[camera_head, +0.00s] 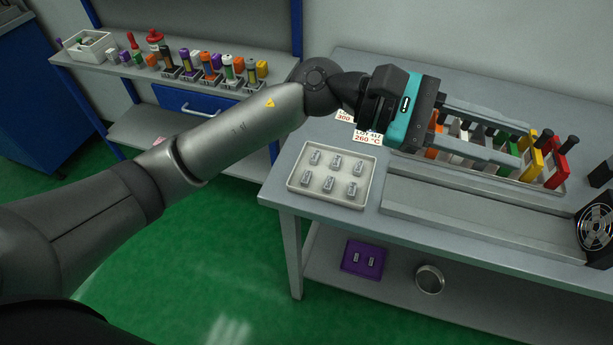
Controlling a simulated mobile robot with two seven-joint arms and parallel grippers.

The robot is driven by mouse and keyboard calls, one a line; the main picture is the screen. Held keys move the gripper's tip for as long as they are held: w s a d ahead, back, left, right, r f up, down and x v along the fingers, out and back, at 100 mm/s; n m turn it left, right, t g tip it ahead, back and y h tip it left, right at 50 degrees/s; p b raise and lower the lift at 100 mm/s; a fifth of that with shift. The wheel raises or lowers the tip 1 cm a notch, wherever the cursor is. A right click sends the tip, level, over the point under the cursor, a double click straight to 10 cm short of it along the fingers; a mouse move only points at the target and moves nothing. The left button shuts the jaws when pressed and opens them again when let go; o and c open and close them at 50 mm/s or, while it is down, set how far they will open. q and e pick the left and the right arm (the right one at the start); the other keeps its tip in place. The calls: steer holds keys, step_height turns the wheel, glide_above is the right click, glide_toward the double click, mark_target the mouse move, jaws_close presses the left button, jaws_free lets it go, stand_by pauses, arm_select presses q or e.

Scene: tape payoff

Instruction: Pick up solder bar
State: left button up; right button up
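My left gripper (522,148) reaches over the right-hand bench, its two long grey fingers spread apart. It is open, above a rack of coloured blocks with dark tops, and partly hides them. A yellow block (530,165) and a red block (555,172) stand by the fingertips. I cannot tell for sure which thing is the solder bar. A white tray (296,180) at the bench's near left corner holds several small grey metal pieces (331,183), apart from the gripper. My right gripper is not in view.
Lot cards (367,137) stand behind the tray. A long grey channel (470,225) runs along the bench front to a black fan (597,222). The lower shelf holds a purple tray (349,268) and a round metal ring (430,279). Another bench (140,72) holds coloured items.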

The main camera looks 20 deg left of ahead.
arm_select(q)
steer(key=w+a+f+m+y, duration=0.1)
steer(key=a+f+m+y, duration=0.3)
steer(key=f+m+y, duration=0.25)
steer(key=m+t+y, duration=0.1)
steer(key=m+y, duration=0.3)
steer(key=y, duration=0.7)
glide_above(307, 180)
steer(key=f, duration=0.8)
steer(key=f+b, duration=0.1)
steer(key=f, duration=0.3)
steer(key=shift+s+f, duration=0.25)
steer(key=shift+s, duration=0.05)
steer(key=shift+w+f, duration=0.15)
steer(key=shift+f, duration=1.3)
steer(key=shift+w+f, duration=0.1)
steer(key=shift+f, duration=1.3)
steer(key=shift+c, duration=0.3)
jaws_close()
